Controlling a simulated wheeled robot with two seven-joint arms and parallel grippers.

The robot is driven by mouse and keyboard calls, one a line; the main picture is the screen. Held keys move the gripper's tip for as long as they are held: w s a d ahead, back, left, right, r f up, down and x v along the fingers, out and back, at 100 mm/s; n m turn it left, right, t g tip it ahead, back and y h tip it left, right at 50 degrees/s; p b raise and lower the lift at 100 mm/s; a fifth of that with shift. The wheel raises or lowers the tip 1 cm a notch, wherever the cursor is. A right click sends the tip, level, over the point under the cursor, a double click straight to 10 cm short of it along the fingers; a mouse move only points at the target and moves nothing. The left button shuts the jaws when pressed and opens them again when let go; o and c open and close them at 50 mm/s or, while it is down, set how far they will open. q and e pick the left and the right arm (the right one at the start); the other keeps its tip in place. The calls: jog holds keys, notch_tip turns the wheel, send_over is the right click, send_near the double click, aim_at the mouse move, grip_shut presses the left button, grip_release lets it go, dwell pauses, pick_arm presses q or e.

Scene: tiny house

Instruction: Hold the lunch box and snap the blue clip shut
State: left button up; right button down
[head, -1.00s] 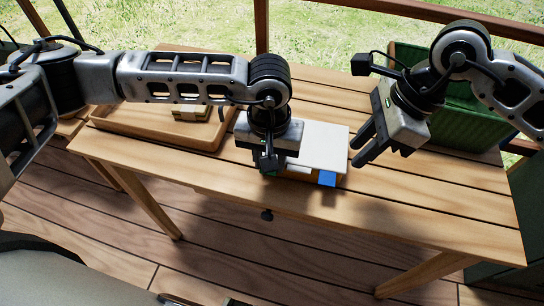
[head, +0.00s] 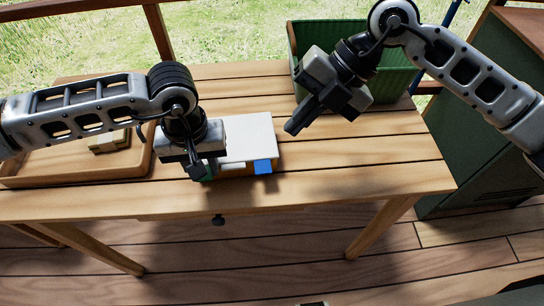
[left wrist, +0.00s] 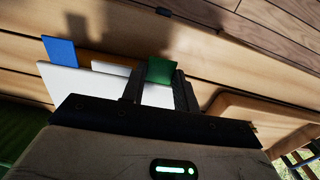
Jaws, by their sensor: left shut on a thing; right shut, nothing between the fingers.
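The lunch box has a flat white lid (head: 250,138) and lies on the wooden table near its front edge. The blue clip (head: 263,166) is at its front right corner. In the left wrist view the blue clip (left wrist: 59,52) juts out past the white lid (left wrist: 75,80). A green clip (left wrist: 161,70) shows between my left fingers. My left gripper (head: 200,170) is shut on the left part of the lunch box and hides that end in the head view. My right gripper (head: 293,126) is shut and empty, above the table, right of and beyond the blue clip, not touching it.
A wooden tray (head: 85,174) with a pale block (head: 109,141) sits left of the lunch box. A green ribbed crate (head: 395,83) stands at the back right, behind my right gripper. The table (head: 370,175) is clear to the right of the lunch box.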

jog(key=m, duration=0.5)
jog(key=d+m+y, duration=0.1)
jog(key=m, duration=0.4)
jog(key=d+r+m, duration=0.1)
jog(key=m, duration=0.4)
jog(key=shift+w+d+r+t+y, duration=0.1)
jog(key=shift+d+t+y, duration=0.2)
jog(key=shift+y, duration=0.1)
jog(key=shift+a, duration=0.1)
send_over(257, 171)
jog(key=d, duration=0.3)
notch_tip(257, 171, down, 7)
jog(key=shift+w+f, duration=0.15)
jog(key=shift+f, duration=1.9)
